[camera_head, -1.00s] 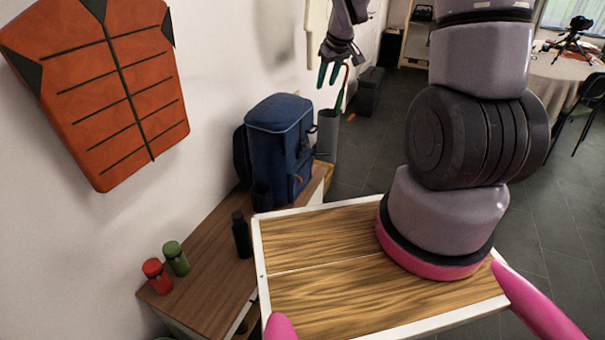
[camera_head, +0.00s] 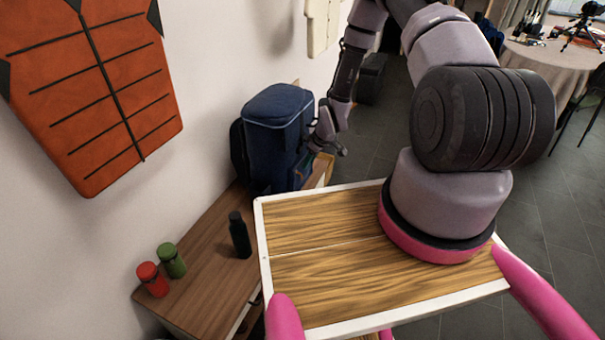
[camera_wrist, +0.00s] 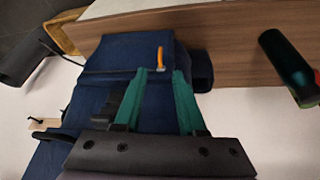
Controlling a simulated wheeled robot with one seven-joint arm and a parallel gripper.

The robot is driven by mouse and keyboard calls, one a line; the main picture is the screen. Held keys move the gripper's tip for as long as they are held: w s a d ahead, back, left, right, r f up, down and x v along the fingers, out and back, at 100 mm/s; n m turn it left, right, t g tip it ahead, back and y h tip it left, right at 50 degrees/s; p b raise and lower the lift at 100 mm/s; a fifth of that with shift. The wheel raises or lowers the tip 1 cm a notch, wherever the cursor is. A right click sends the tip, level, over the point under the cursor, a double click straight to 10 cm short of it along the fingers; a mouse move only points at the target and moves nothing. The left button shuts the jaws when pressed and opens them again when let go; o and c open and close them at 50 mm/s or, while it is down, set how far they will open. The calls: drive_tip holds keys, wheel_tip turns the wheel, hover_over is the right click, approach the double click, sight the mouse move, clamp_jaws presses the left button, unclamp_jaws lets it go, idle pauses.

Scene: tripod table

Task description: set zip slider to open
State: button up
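A navy blue backpack (camera_head: 276,130) stands upright on the wooden bench. In the wrist view the backpack (camera_wrist: 105,60) fills the middle and left. A small orange tab (camera_wrist: 161,54), which looks like the zip slider's pull, shows on it just beyond my fingertips. My gripper (camera_wrist: 159,73) has two teal fingers with a clear gap between them, and nothing is seen held. In the head view my gripper is beside the right side of the backpack; its fingertips are hard to make out there. The zip slider cannot be made out in the head view.
An orange quilted panel (camera_head: 95,90) hangs on the wall. The floor (camera_head: 375,150) right of the bench is clear near the backpack.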

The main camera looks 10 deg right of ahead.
drive_tip(key=x, duration=0.9)
drive_tip(key=shift+f, duration=0.15)
drive_tip(key=shift+c, duration=0.3)
clamp_jaws()
idle(0.8)
